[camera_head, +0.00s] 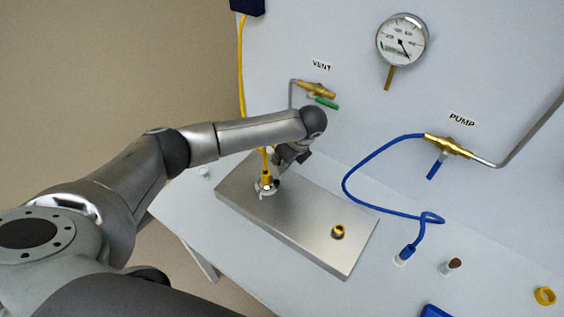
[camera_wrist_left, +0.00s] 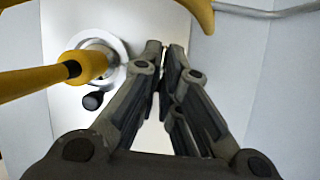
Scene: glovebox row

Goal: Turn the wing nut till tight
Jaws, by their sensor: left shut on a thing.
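My right gripper is not seen.
The metal plate (camera_head: 300,225) also bears a brass port (camera_head: 338,231). The vent valve (camera_head: 318,89) and gauge (camera_head: 402,40) are on the wall behind. A blue hose (camera_head: 345,185) loops at the right. The yellow hose (camera_wrist_left: 30,82) passes close to the left fingers.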

